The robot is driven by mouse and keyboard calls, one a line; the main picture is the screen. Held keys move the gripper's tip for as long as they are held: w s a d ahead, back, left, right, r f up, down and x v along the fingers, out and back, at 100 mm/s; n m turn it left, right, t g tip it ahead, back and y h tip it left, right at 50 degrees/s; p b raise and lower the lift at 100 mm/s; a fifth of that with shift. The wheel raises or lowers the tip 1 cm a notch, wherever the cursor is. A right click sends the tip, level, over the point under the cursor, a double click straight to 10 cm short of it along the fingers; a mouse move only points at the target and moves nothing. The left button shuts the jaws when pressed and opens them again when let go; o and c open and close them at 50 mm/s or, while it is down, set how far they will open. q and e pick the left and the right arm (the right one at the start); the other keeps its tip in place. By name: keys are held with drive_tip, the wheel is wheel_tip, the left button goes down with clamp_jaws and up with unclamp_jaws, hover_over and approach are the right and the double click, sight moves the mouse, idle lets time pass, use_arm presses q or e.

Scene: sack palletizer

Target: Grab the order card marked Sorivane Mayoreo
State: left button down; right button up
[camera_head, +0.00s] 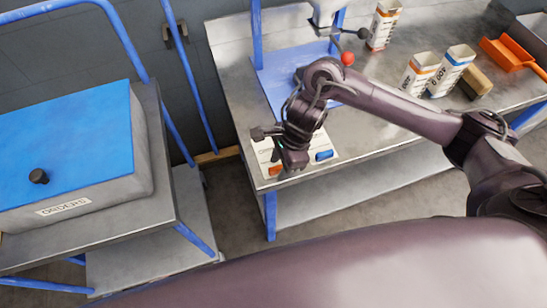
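White card material (327,142) lies on the front left corner of the metal table, partly hidden by my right arm and gripper. Its print is too small and covered to read, so I cannot tell whether Sorivane Mayoreo is on it. A blue piece (324,155) and an orange piece (276,170) sit along its front edge. My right gripper (274,148) is over the left part of the card, fingers apart. I cannot tell whether it touches the card. My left gripper is not in view.
The metal table (225,55) carries a blue sheet (275,85), white cartons (384,25), a brown block (476,82) and an orange scoop (505,54). A cart with a blue-topped grey box (65,150) stands left. A floor gap separates them.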

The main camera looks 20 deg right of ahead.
clamp_jaws()
drive_tip(key=shift+r, duration=0.1)
idle(0.3)
